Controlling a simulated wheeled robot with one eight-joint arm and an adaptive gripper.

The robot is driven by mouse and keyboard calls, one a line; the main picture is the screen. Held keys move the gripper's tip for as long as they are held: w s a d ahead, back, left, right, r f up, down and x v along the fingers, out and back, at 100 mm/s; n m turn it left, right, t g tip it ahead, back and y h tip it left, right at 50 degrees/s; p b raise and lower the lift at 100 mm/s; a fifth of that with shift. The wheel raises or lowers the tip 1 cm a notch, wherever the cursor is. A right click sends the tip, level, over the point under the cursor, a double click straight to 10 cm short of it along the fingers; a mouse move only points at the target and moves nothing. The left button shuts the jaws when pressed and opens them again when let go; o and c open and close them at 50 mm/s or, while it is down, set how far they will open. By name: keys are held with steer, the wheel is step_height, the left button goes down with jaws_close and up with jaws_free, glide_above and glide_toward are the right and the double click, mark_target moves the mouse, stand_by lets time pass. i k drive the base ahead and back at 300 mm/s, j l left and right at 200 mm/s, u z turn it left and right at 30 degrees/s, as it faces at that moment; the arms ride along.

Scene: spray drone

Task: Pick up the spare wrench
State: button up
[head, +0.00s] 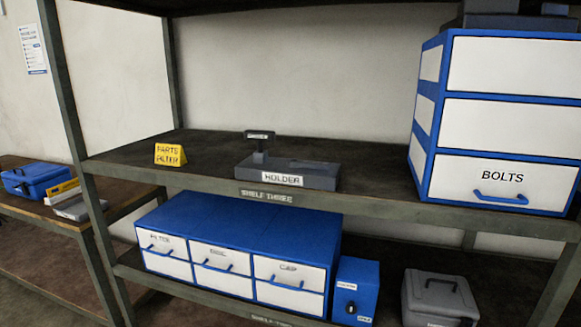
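I cannot make out a wrench in the head view. A dark grey holder (318,181) labelled HOLDER stands on the shelf labelled SHELF THREE (112,165), near the middle. A short post with a small labelled head (260,136) rises at the holder's left end; its label is too small to read surely. My gripper is not in view.
A yellow sign (170,154) stands left of the holder. A blue and white drawer cabinet (503,170) labelled BOLTS stands right. Below are a blue drawer unit (240,222), a small blue box (355,275) and a grey case (440,295). A blue toolbox (35,178) sits on the left table.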

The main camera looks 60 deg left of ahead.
mark_target(292, 162)
steer(key=u, duration=2.35)
